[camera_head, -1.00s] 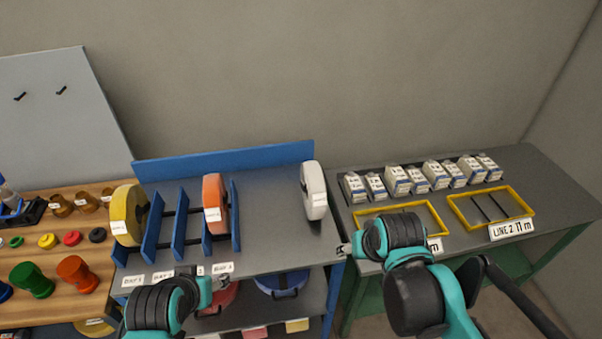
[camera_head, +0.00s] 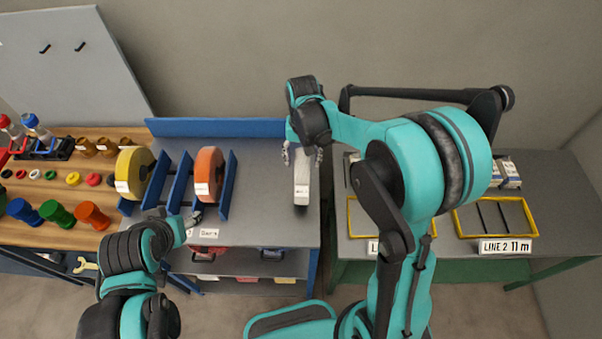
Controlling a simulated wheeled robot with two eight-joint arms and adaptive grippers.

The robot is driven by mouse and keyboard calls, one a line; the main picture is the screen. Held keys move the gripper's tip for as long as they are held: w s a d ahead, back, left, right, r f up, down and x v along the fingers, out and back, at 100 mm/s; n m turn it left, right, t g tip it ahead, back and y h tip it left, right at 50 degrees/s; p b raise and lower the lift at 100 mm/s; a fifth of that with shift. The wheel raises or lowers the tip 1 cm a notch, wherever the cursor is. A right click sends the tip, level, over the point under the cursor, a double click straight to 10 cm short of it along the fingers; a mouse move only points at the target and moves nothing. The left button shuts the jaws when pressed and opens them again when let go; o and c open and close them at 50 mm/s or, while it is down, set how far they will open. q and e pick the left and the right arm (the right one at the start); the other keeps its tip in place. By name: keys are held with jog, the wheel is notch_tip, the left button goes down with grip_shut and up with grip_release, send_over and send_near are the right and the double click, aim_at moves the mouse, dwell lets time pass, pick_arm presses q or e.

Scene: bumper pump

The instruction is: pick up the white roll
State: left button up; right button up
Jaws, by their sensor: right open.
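The white roll (camera_head: 302,185) stands upright on the right part of the grey table with the blue back panel, seen nearly edge-on. My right gripper (camera_head: 303,156) is open and points down over the roll's top, with a finger to either side of it in the picture. Whether it touches the roll cannot be told, and the roll's top is partly hidden behind the gripper. My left gripper (camera_head: 193,222) is low at the front edge of the same table, away from the roll; its finger opening is too small to judge.
A yellow roll (camera_head: 134,174) and an orange roll (camera_head: 209,174) stand among blue dividers (camera_head: 181,182) to the left. The right table (camera_head: 345,244) holds yellow frames (camera_head: 457,231) and small white boxes (camera_head: 510,174), partly hidden by my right arm. Table space around the white roll is clear.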

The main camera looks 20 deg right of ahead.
notch_tip(320, 180, down, 5)
jog(key=shift+w+f, duration=0.1)
jog(key=shift+w, duration=0.05)
grip_shut()
